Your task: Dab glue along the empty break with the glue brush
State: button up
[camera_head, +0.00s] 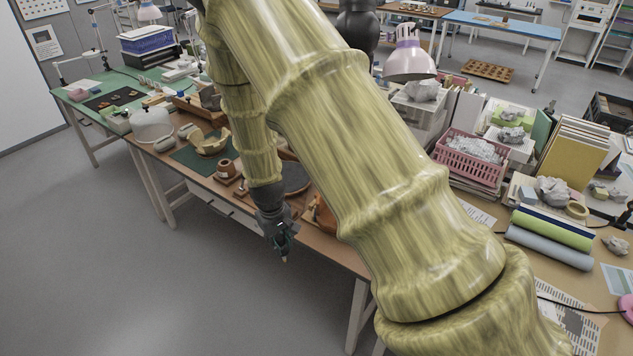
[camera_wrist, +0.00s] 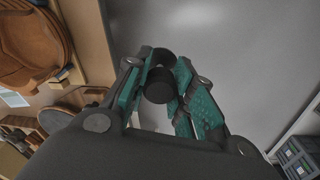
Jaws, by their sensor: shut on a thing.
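My gripper (camera_head: 283,246) hangs in front of the long wooden bench, past its near edge and over the grey floor. In the wrist view its green-padded fingers (camera_wrist: 165,88) are closed around a dark round-ended thing (camera_wrist: 161,85), seen nearly end-on, which appears to be the glue brush. A small pale tip shows below the fingers in the head view. Brown pottery (camera_wrist: 28,45) lies on the bench at the upper left of the wrist view, apart from my gripper. In the head view, orange-brown pottery (camera_head: 322,214) is partly hidden by my arm. The empty break cannot be made out.
A tan broken bowl (camera_head: 211,143) rests on a dark green mat (camera_head: 190,158), with a small brown pot (camera_head: 226,169) nearby. A white lidded tub (camera_head: 151,125) stands further left. A pink basket (camera_head: 470,158) and books fill the right bench. The floor below my gripper is clear.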

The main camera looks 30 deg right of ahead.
jog(key=w+d+r+h+p, duration=0.1)
jog(key=w+d+r, duration=0.15)
jog(key=d, duration=0.25)
jog(key=w+d+r+n+p, duration=0.1)
jog(key=w+d+r, duration=0.15)
jog(key=d, duration=0.25)
jog(key=w+d+r+h+p, duration=0.1)
jog(key=w+d+r, duration=0.1)
jog(key=d+r, duration=0.2)
jog(key=shift+s+b+x, duration=0.25)
jog(key=shift+b+x, duration=2.75)
jog(key=shift+x, duration=1.6)
jog(key=shift+s+d, duration=1.05)
jog(key=shift+s, duration=1.65)
jog(key=p+v, duration=0.6)
jog(key=v, duration=0.3)
jog(key=shift+d+t+p, duration=0.3)
jog(key=shift+p, duration=0.05)
jog(key=shift+s+r, duration=0.1)
jog(key=shift+r, duration=0.05)
